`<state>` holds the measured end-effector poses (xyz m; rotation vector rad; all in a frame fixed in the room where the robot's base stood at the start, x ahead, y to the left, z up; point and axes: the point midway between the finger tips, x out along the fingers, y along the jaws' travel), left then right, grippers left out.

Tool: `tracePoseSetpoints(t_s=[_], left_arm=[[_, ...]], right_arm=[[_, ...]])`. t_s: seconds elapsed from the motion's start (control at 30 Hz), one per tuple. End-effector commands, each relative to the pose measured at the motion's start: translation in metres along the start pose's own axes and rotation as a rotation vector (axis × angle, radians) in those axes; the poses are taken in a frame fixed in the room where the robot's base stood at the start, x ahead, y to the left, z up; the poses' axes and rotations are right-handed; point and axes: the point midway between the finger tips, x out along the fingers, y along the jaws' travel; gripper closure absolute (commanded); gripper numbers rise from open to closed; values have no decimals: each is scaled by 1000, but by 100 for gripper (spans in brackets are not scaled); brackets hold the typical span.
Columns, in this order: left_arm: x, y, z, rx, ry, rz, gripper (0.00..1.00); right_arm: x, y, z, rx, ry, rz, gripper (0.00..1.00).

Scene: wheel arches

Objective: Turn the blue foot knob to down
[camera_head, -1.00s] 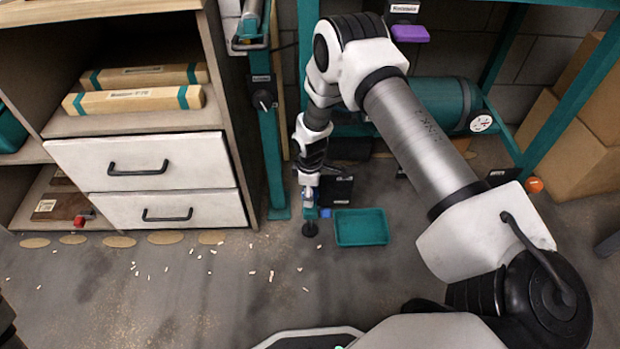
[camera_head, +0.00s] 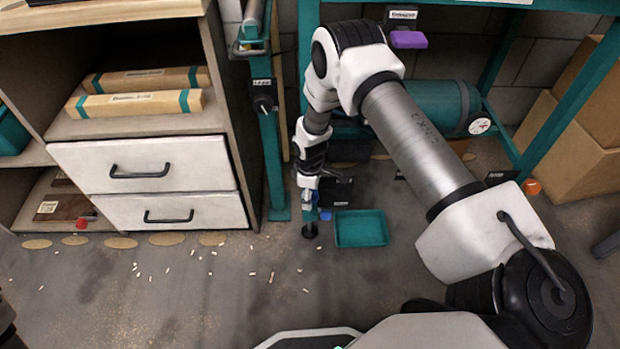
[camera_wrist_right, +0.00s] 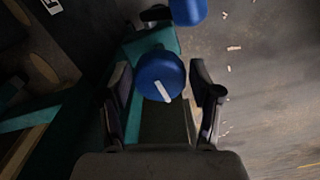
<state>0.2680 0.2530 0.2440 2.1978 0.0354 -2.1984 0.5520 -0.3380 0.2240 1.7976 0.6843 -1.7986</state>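The blue foot knob (camera_wrist_right: 160,76) is round, with a white pointer mark slanting to its lower right in the right wrist view. My right gripper (camera_wrist_right: 164,80) is open, one finger on each side of the knob, with a gap visible on both sides. A second blue round part (camera_wrist_right: 187,10) shows at the top edge of that view. In the head view my right gripper (camera_head: 309,206) points down beside the teal tray, and the knob it faces is mostly hidden there. A small blue part (camera_head: 325,214) shows just right of the gripper.
A teal tray (camera_head: 361,228) lies on the floor right of the gripper. A teal post (camera_head: 272,150) and a white-drawer cabinet (camera_head: 145,163) stand to the left. A teal tank (camera_head: 430,105) is behind my right arm. The floor in front is open, with small pale scraps.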

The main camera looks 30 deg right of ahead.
Motion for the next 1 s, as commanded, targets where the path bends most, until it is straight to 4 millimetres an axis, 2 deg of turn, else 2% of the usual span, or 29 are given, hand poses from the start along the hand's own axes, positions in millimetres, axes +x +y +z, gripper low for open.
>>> tracePoseSetpoints(t_s=[0.13,0.23,0.5,0.63,0.77,1.0], left_arm=[[0,0,0,0,0,0,100],[0,0,0,0,0,0,100],[0,0,0,0,0,0,100],[0,0,0,0,0,0,100],[0,0,0,0,0,0,100],[0,0,0,0,0,0,100]], right_arm=[[-4,0,0,0,1,1,37],[-16,1,-1,-1,2,1,37],[-83,1,-1,0,3,2,37],[-108,0,-1,0,2,1,37],[-119,0,0,0,0,0,37],[-120,0,0,0,-1,0,37]])
